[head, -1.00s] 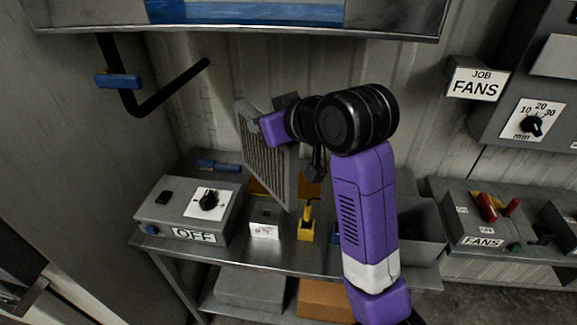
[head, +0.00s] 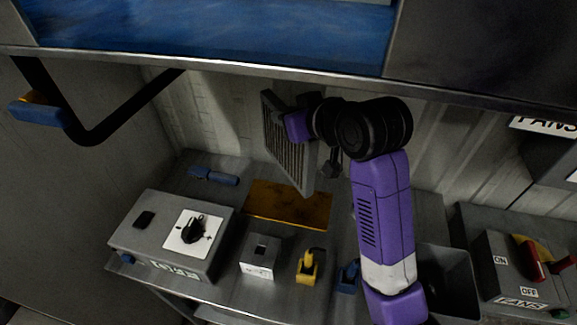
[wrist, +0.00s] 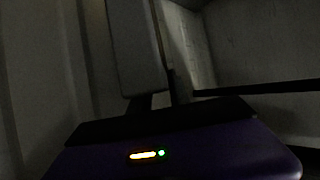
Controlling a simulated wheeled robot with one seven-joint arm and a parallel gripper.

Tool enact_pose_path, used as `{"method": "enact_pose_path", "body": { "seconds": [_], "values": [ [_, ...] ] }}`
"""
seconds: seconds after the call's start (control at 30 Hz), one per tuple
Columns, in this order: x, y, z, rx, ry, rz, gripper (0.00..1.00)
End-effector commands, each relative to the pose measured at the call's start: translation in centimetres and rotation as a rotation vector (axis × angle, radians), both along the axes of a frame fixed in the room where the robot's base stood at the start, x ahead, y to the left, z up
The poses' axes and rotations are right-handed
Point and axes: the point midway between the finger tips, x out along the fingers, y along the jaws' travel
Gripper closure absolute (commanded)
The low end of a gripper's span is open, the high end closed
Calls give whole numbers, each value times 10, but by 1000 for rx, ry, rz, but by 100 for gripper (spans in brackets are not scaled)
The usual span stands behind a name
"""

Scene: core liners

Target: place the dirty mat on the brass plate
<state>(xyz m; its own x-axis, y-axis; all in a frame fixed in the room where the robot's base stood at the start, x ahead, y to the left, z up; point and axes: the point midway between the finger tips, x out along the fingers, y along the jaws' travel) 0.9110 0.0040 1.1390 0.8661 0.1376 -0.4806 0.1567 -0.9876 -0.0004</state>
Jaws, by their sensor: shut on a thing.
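The dirty mat (head: 288,147) is a grey framed panel with a ribbed, brownish face. It hangs upright and slightly tilted in the air in the head view. My gripper (head: 294,118) is shut on its upper part; the fingertips are largely hidden. In the dark wrist view a pale grey panel, seemingly the mat (wrist: 136,50), rises from the gripper. The brass plate (head: 287,205) lies flat on the grey bench, below the mat and slightly in front of it. The mat's lower edge is apart from the plate, and nothing rests on the plate.
A control box with a black knob (head: 194,230) stands left on the bench. A small grey block (head: 260,256), a yellow tool (head: 309,264) and a grey bin (head: 448,284) stand along the front. A blue-handled tool (head: 213,176) lies behind. A metal-edged shelf (head: 200,62) overhangs the bench.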

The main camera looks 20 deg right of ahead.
Motion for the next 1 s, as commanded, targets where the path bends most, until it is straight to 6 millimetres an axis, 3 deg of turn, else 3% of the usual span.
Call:
{"method": "enact_pose_path", "body": {
  "seconds": [0.1, 0.33, 0.57, 0.8, 1.0],
  "values": [
    [-1, 0, -32, 0, 5, 0, 100],
    [-1, 0, -80, 1, 2, 0, 100],
    [0, 0, -99, -1, -1, 0, 100],
    [0, 0, -132, 1, 0, 0, 100],
    [0, 0, -141, -1, -2, 0, 100]
  ]
}}
